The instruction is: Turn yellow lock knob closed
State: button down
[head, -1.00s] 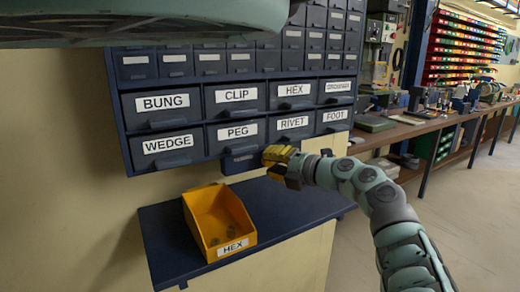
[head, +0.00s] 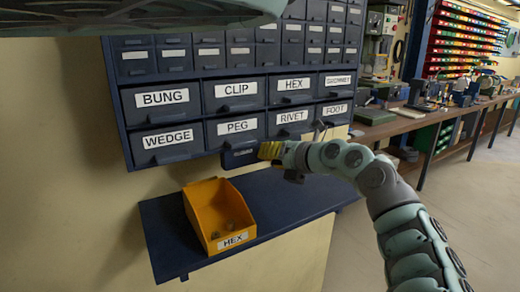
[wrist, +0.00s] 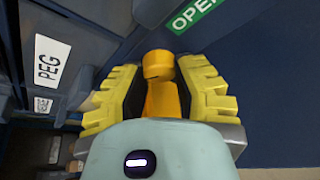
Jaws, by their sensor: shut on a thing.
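The yellow lock knob (wrist: 158,64) shows in the wrist view, between the two yellow ridged fingers of my gripper (wrist: 159,90). My gripper is shut on it. A green OPEN label (wrist: 192,14) lies just beyond the knob, partly cut off by the frame's top edge. In the head view my gripper (head: 269,151) is at the right side of a small dark lock box (head: 239,158) under the PEG drawer (head: 237,129). The knob itself is hidden by my gripper in the head view.
Labelled drawers, including WEDGE (head: 167,142) and RIVET (head: 292,119), sit just above my gripper. A yellow HEX bin (head: 217,210) with small parts stands on a dark shelf (head: 290,205) below. A workbench (head: 390,128) stands to the right.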

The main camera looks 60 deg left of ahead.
jog(key=shift+f, duration=0.25)
jog(key=c, duration=1.2)
grip_release()
jog(key=o, duration=0.6)
jog(key=shift+s+a+r, duration=0.1)
jog(key=shift+c, duration=0.2)
jog(key=shift+r, duration=0.1)
jog(key=v, duration=1.2)
